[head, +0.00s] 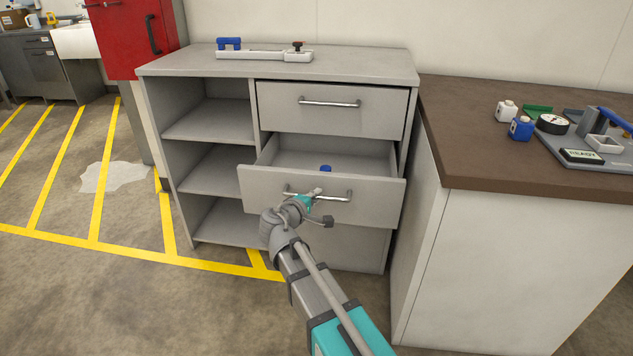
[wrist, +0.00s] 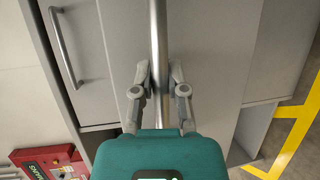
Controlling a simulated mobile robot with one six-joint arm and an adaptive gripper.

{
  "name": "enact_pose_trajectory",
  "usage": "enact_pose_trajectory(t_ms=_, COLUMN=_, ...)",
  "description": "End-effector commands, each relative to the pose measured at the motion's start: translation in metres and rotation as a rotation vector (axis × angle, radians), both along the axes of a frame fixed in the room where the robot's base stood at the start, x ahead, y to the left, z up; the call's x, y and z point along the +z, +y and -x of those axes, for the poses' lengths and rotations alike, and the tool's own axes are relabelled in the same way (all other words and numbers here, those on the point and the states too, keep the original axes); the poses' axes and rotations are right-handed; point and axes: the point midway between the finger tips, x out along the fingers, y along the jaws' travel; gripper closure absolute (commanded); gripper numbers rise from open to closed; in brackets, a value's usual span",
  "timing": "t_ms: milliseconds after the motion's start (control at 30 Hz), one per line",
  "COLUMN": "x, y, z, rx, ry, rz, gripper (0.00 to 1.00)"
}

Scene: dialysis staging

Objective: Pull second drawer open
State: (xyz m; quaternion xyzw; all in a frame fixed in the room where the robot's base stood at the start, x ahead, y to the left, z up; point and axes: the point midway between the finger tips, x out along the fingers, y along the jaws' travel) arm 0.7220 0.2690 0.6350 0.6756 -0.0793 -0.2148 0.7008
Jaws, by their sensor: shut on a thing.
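The grey cabinet (head: 350,62) has a column of drawers on its right side. The second drawer (head: 375,205) stands partly open, with its inside showing from above. A small blue object (head: 325,168) lies in it, partly hidden by the drawer front. My gripper (head: 312,197) is at this drawer's bar handle (head: 338,196). In the wrist view my gripper (wrist: 159,80) has its fingers on both sides of the metal handle bar (wrist: 158,35), closed on it. The top drawer (head: 330,112) is shut, and its handle also shows in the wrist view (wrist: 64,50).
Open shelves (head: 212,120) fill the cabinet's left side. A brown-topped counter (head: 470,150) with small devices stands close on the right. A white tool with a blue part (head: 262,55) lies on the cabinet top. The floor to the left, with yellow stripes, is mostly clear.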

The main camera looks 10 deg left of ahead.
Motion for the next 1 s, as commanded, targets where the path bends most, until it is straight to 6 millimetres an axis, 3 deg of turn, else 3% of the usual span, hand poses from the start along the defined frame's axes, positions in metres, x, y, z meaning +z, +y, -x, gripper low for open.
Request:
enact_pose_trajectory(t_ms=33, x=-0.001, y=-0.006, z=0.018, rx=-0.01, ry=0.001, rz=0.0, gripper=1.0)
enact_pose_trajectory(t_ms=100, x=0.0, y=-0.006, z=0.03, rx=-0.01, ry=0.001, rz=0.0, gripper=1.0)
enact_pose_trajectory(t_ms=300, x=0.0, y=-0.005, z=0.053, rx=-0.012, ry=0.002, rz=0.002, gripper=1.0)
enact_pose_trajectory(t_ms=800, x=-0.001, y=-0.004, z=0.06, rx=-0.015, ry=0.002, rz=0.001, gripper=1.0)
enact_pose_trajectory(t_ms=833, x=-0.001, y=-0.004, z=0.06, rx=-0.016, ry=0.002, rz=0.001, gripper=0.76)
enact_pose_trajectory(t_ms=1000, x=0.0, y=-0.003, z=0.059, rx=-0.012, ry=0.002, rz=0.002, gripper=0.46)
